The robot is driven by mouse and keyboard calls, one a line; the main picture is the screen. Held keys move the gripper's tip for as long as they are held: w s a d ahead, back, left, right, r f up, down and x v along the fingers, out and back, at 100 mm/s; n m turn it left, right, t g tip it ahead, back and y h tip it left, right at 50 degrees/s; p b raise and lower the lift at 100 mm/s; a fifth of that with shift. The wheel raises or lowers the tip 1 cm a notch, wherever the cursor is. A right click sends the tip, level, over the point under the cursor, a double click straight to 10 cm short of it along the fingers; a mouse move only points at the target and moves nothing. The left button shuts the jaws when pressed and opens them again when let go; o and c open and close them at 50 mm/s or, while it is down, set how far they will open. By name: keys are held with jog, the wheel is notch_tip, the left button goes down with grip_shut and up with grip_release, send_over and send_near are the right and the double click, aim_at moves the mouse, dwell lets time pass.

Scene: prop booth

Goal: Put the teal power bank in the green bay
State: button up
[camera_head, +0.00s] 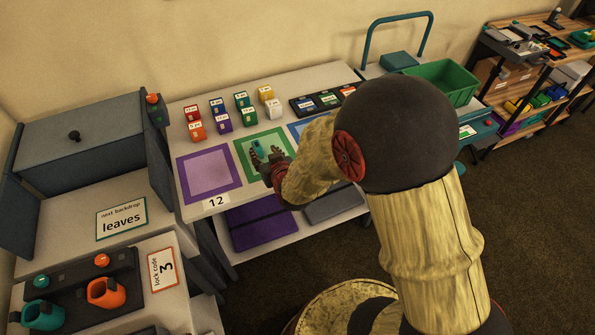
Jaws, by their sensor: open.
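A small teal block (259,147), which looks like the teal power bank, shows at the green bay (245,148), a green-bordered square on the pale table. My gripper (268,157) is open over this bay, its dark fingers close around or beside the teal block. I cannot tell whether they touch it, or whether the block rests flat on the bay. My wrist and arm hide the bay's right and lower parts.
A purple-bordered square (209,174) lies left of the green bay, and a blue-bordered one (303,129) lies right, partly hidden by my arm. Several colored numbered blocks (222,113) stand behind. A dark tray (327,101) and a green crate (447,80) are farther right.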

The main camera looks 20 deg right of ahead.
jog(key=s+d+r+g, duration=0.2)
jog(key=s+r+g, duration=0.3)
jog(key=s+r, duration=1.3)
jog(key=s+d+r+g, duration=0.1)
jog(key=s+r+g, duration=0.1)
jog(key=s, duration=1)
jog(key=shift+s+r, duration=0.15)
jog(key=shift+s, duration=0.15)
